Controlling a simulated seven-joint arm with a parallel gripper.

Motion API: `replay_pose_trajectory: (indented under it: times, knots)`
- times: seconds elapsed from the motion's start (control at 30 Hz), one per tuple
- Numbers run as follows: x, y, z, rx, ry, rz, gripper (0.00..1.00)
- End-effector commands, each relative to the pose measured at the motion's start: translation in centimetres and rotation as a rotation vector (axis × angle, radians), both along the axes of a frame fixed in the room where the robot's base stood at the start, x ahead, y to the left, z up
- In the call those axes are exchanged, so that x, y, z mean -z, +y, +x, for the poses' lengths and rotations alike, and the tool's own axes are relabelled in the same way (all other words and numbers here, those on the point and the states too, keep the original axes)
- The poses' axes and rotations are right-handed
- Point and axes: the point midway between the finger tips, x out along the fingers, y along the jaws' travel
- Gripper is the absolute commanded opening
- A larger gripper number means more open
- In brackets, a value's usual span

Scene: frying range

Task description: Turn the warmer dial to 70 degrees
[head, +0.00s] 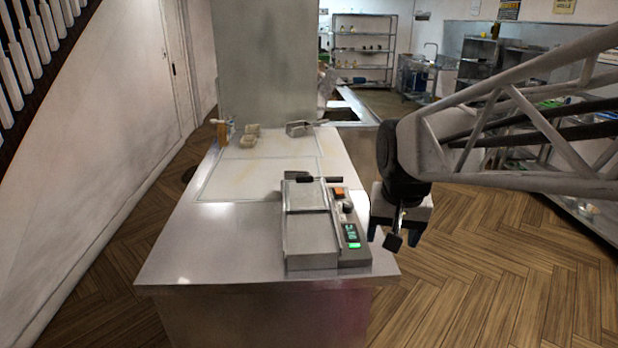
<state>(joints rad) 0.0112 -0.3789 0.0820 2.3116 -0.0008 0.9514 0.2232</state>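The warmer (309,232) is a grey metal box with a flat lid, near the front right of the steel counter. Its control strip on the right side has an orange switch (340,194), a dark round dial (347,207) and a lit green display (352,236). The display's figures and the dial's pointer are too small to read. My gripper (394,233) hangs just right of the warmer, beyond the counter's right edge, and points down. Its two bluish fingers stand apart, with a dark flat piece showing between them. It touches no part of the warmer that I can see.
The steel counter (170,248) is mostly bare at its left and front. Small blocks (249,136), a wooden-looking holder (223,130) and a metal piece (298,128) lie at its far end. A grey pillar (267,60) rises behind. Open wooden floor lies right.

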Motion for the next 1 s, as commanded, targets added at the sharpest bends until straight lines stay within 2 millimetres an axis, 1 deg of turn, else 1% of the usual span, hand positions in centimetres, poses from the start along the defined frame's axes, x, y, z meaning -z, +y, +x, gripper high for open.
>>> replay_pose_trajectory:
  times: [0.03, 0.3, 0.53, 0.77, 1.0]
  knots:
    - [-0.1, 0.0, 1.3, 0.015, 0.006, 0.003, 0.68]
    - [-0.2, -0.1, 7.6, 0.103, 0.03, 0.021, 0.68]
    - [0.3, -0.2, 13.1, 0.178, 0.049, 0.035, 0.68]
    - [1.3, -0.3, 18.6, 0.253, 0.069, 0.047, 0.68]
    - [3.0, -0.4, 24.2, 0.332, 0.09, 0.058, 0.68]
